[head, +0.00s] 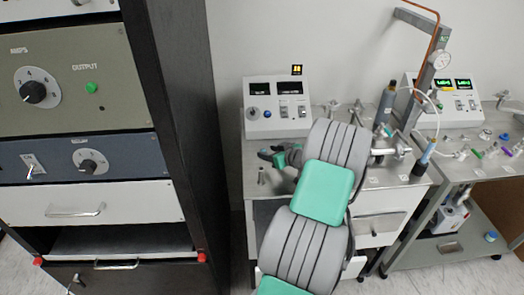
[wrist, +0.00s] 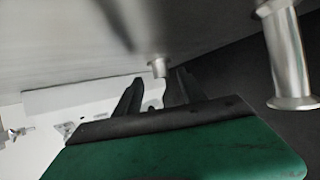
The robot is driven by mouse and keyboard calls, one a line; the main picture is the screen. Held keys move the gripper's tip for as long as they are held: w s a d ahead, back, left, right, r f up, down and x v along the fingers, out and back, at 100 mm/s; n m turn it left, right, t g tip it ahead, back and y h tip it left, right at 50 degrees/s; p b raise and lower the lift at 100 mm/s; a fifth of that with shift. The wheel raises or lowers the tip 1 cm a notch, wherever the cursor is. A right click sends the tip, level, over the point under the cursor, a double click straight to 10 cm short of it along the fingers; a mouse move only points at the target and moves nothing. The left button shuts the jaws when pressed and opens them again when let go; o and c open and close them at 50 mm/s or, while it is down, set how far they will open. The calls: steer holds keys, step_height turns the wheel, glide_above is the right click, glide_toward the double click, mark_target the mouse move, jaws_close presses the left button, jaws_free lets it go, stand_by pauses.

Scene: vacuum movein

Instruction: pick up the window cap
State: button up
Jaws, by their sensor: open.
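My gripper (head: 271,156) is low over the left part of the steel bench top in the head view. In the wrist view its two dark fingers (wrist: 156,86) are apart, with nothing held between them. A small metal cylindrical piece (wrist: 158,67) shows at the gap between the fingertips; it may be the window cap, but I cannot tell for sure. Whether the fingers touch it is unclear. I cannot make this piece out in the head view.
A white control box (head: 278,106) stands behind my gripper. Metal fittings, a copper line and a gauge (head: 441,61) are to the right. A tall dark rack (head: 178,130) is at the left. My arm hides the bench's middle.

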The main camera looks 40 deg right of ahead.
mark_target(264, 150)
steer(key=x, duration=0.3)
steer(key=shift+w+a+p, duration=0.1)
steer(key=shift+w+p, duration=0.2)
steer(key=shift+p, duration=0.1)
jaws_close()
